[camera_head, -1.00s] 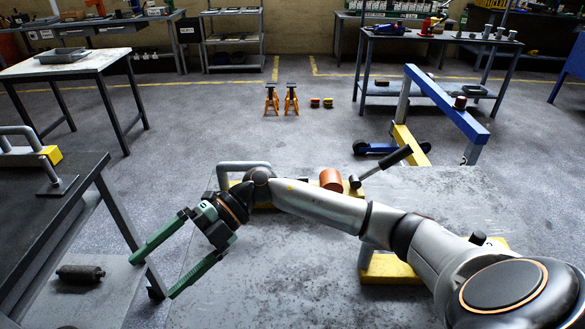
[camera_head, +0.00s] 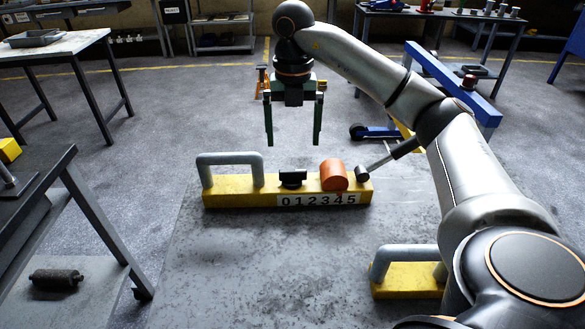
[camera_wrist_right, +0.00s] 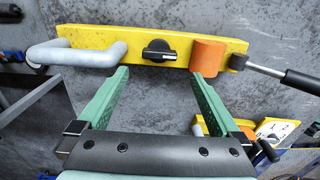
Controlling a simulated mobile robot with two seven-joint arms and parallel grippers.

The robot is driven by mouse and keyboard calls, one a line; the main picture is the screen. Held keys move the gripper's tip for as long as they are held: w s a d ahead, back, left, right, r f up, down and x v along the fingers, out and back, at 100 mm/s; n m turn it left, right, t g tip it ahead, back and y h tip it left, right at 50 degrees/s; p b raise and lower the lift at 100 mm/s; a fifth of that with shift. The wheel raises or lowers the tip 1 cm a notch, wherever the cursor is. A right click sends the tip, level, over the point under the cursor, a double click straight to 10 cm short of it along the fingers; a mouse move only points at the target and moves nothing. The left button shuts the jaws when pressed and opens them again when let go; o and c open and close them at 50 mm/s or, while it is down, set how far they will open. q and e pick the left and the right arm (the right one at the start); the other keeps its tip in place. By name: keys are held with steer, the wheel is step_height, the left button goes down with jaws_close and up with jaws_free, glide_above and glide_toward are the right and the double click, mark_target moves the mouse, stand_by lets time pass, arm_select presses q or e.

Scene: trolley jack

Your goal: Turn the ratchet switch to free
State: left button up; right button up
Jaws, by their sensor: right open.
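A black knob (camera_head: 293,178), which looks like the ratchet switch, sits on a yellow block (camera_head: 235,196) on the grey table. In the right wrist view the knob (camera_wrist_right: 158,50) shows a pale mark on its grip bar. My right gripper (camera_head: 293,140) points downward with its green fingers wide apart and empty. It hangs above the knob. In the wrist view the knob lies beyond and between the fingertips (camera_wrist_right: 160,74), with no contact visible. My left gripper is not in view.
An orange cylinder (camera_head: 333,175) and a lever with a dark grip (camera_head: 405,148) stand right of the knob. A grey handle (camera_head: 230,158) stands left of it. The table front (camera_head: 270,270) is clear.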

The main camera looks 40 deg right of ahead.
mark_target(293, 170)
step_height(293, 170, down, 8)
steer(key=shift+b, duration=0.5)
steer(key=shift+f, duration=0.5)
steer(key=c, duration=1.2)
